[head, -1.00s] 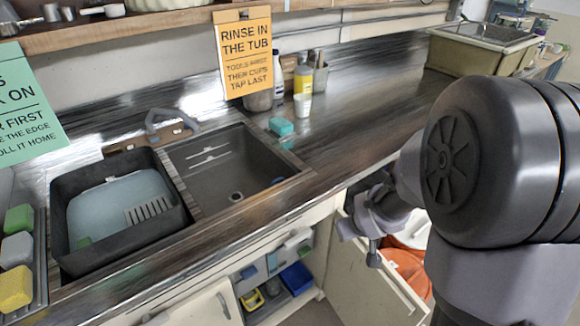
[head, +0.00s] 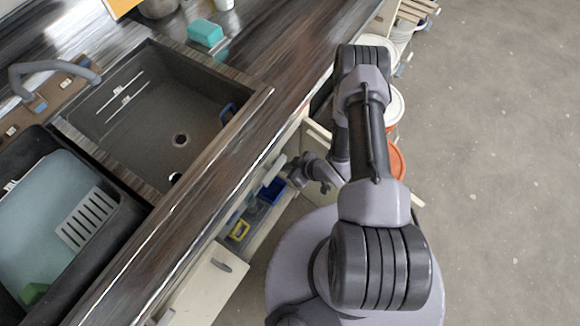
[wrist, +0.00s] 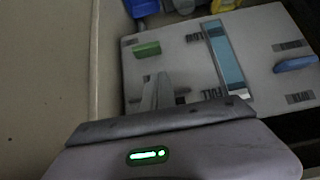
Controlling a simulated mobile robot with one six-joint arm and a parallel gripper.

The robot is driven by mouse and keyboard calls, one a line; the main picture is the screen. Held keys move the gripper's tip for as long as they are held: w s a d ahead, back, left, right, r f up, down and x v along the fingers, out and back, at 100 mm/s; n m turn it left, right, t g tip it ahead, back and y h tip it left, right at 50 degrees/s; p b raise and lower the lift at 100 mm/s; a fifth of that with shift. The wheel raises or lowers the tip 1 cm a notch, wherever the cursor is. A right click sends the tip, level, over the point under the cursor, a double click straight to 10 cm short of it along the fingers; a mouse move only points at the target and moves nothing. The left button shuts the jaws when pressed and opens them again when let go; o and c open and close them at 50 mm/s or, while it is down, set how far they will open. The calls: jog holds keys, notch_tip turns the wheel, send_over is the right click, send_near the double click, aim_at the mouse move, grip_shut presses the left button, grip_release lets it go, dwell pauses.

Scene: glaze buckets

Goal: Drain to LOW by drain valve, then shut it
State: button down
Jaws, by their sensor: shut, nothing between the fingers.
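The liquid level in the strip is hard to read. A green handle (wrist: 147,49) is at the panel's left and a blue handle (wrist: 296,63) at its right. The small labels beside them are unreadable, so I cannot tell which is the drain valve. My gripper (wrist: 160,82) is shut and empty, its fingertips in front of the panel just below the green handle. In the head view my gripper (head: 303,178) is at the open under-sink cabinet.
The sink basin (head: 165,125) and a dark tub (head: 15,235) are set in the counter (head: 235,135). Blue (head: 272,191) and yellow (head: 239,230) items sit inside the cabinet. Buckets (head: 393,105) stand beyond my arm. Open floor (head: 490,160) lies to the right.

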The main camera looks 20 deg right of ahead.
notch_tip(320, 180, down, 7)
jog(key=w+a+b, duration=0.1)
jog(key=w+b, duration=0.1)
jog(key=b, duration=0.1)
jog(key=shift+w+a, duration=0.25)
jog(key=shift+a, duration=0.05)
